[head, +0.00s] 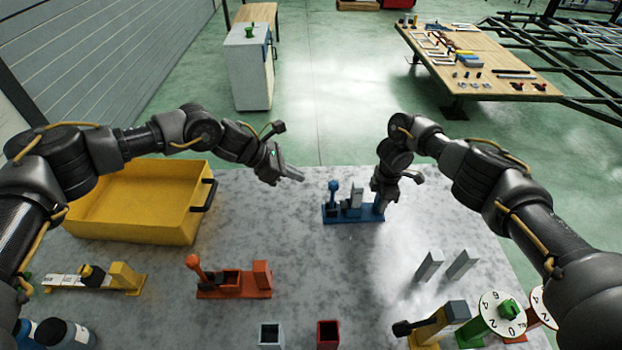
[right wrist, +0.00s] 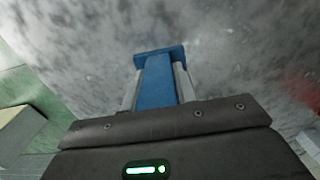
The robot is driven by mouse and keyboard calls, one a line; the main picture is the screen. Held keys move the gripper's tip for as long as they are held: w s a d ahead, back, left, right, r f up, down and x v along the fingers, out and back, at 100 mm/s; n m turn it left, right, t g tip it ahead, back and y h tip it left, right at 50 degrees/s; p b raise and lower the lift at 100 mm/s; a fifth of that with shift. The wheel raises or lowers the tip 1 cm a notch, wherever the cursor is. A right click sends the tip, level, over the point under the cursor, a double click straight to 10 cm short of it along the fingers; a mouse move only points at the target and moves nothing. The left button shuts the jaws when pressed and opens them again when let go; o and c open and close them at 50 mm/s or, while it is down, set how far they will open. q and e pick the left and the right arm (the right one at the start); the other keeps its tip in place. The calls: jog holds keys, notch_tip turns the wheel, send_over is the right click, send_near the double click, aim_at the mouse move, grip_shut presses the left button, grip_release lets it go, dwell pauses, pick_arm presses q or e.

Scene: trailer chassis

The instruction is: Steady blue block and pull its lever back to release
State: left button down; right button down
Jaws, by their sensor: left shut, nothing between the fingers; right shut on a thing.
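The blue block (head: 348,213) stands on the grey table, a long blue base with a blue lever (head: 333,190) at its left end and a grey upright piece in the middle. My right gripper (head: 378,203) is shut on the right end of the blue block, pointing down. In the right wrist view the blue block (right wrist: 159,82) runs between the two grey fingers. My left gripper (head: 298,176) is shut and empty, above the table to the left of the lever and apart from it.
A yellow bin (head: 130,203) stands at the left. An orange lever block (head: 235,282) sits in front, with small grey and red boxes near the front edge. Grey uprights (head: 430,264) and dials (head: 503,313) are at the right. The table's middle is mostly clear.

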pick_arm(q)
jog(key=v, duration=0.6)
jog(key=shift+d+r, duration=0.15)
jog(key=shift+d, duration=0.05)
pick_arm(e)
jog(key=c, duration=0.8)
grip_release()
pick_arm(q)
jog(key=shift+r, duration=0.1)
pick_arm(e)
jog(key=shift+o, duration=0.2)
jog(key=shift+r, duration=0.15)
notch_tip(320, 180, up, 8)
jog(key=p, duration=0.6)
jog(key=shift+p, duration=0.3)
pick_arm(q)
notch_tip(320, 180, up, 6)
jog(key=shift+r, duration=0.15)
pick_arm(e)
jog(key=shift+o, duration=0.2)
jog(key=o, duration=0.5)
